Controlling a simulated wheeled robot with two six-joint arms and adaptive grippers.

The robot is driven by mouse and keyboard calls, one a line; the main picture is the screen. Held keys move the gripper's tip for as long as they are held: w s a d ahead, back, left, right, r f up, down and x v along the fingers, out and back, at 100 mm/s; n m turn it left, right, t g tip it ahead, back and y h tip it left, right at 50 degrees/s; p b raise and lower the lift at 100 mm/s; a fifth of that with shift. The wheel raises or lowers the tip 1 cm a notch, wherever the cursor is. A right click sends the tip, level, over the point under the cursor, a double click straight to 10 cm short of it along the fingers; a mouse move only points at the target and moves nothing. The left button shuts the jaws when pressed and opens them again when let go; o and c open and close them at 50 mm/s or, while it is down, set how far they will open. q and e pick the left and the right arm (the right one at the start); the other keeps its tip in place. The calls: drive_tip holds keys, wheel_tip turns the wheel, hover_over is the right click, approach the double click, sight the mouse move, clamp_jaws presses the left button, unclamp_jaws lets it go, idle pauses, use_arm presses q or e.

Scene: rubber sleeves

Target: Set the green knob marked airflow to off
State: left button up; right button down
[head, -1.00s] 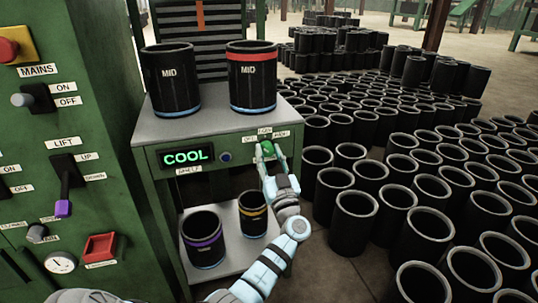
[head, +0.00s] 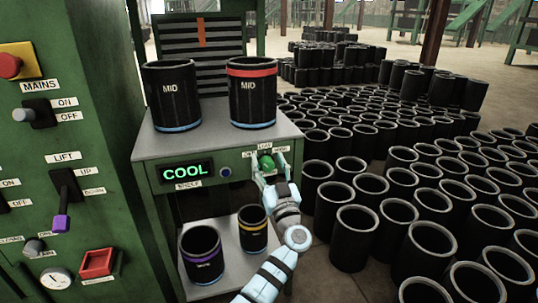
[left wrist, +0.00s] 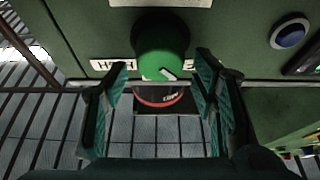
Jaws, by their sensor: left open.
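The green knob (head: 266,162) is on the front panel of the green bench, to the right of the lit COOL display (head: 187,172). Small white labels surround it, too small to read surely in the head view. My left gripper (head: 270,166) is open, its fingers on either side of the knob. In the left wrist view the knob (left wrist: 163,48) shows near the top middle, between and just beyond the open fingertips (left wrist: 161,62). A white mark on its face points toward the lower right there. The label left of it is partly hidden. My right gripper is not in view.
A blue button (head: 226,172) sits between display and knob. Two black sleeves (head: 172,98) stand on the bench top (head: 205,140), two more on the shelf below. A switch cabinet (head: 110,130) stands left. Many black sleeves (head: 358,232) crowd the floor at right.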

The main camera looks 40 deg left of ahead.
use_arm(q)
wheel_tip(320, 180, up, 8)
drive_tip(key=shift+r, duration=0.1)
idle(0.4)
